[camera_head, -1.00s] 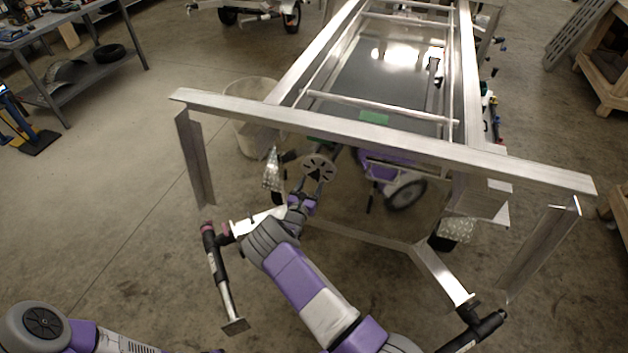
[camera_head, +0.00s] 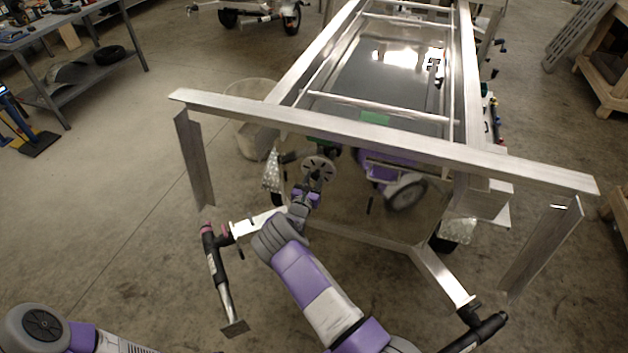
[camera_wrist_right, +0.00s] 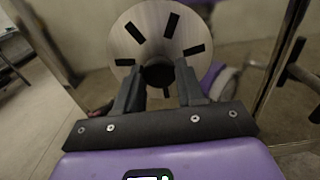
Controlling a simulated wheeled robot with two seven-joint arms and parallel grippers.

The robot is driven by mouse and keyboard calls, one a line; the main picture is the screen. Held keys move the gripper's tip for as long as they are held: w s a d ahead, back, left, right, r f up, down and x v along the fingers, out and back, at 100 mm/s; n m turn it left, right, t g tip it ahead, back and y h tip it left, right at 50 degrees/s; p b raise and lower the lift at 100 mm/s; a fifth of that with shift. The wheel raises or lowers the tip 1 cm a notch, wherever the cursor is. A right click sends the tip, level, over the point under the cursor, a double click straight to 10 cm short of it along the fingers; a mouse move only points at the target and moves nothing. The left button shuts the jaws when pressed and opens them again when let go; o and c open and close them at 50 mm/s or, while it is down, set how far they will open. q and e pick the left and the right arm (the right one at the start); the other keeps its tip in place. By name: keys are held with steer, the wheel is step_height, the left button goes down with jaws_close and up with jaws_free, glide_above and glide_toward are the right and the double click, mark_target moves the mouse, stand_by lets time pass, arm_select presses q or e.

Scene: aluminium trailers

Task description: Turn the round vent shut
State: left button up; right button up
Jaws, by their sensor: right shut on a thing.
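The round vent (camera_head: 318,167) is a pale metal disc with dark radial slots, below the front beam of the aluminium trailer frame. It fills the top middle of the right wrist view (camera_wrist_right: 150,26). My right gripper (camera_head: 314,183) is at the vent's lower part, and its two fingers (camera_wrist_right: 158,84) are shut on the vent's dark centre hub. What lies between the fingertips is mostly hidden. Some slots look dark; I cannot tell whether the vent is open or closed. My left gripper is not in view.
The trailer's front beam (camera_head: 380,137) crosses just above my right arm. A black-handled jack (camera_head: 218,268) stands left of the arm, and another (camera_head: 480,325) lies to the right. A translucent bin (camera_head: 252,138) stands behind.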

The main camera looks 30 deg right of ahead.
steer(key=m+b, duration=0.1)
steer(key=m, duration=0.4)
steer(key=shift+m, duration=0.3)
steer(key=m+b, duration=0.1)
steer(key=m, duration=0.3)
steer(key=shift+m, duration=0.3)
steer(key=m+b, duration=0.1)
steer(key=m, duration=0.2)
steer(key=shift+m+b, duration=0.3)
steer(key=shift+b, duration=0.05)
steer(key=shift+m+b, duration=1.1)
steer(key=shift+m, duration=0.8)
steer(key=shift+w+r+m, duration=0.1)
steer(key=shift+m, duration=0.2)
steer(key=o, duration=1)
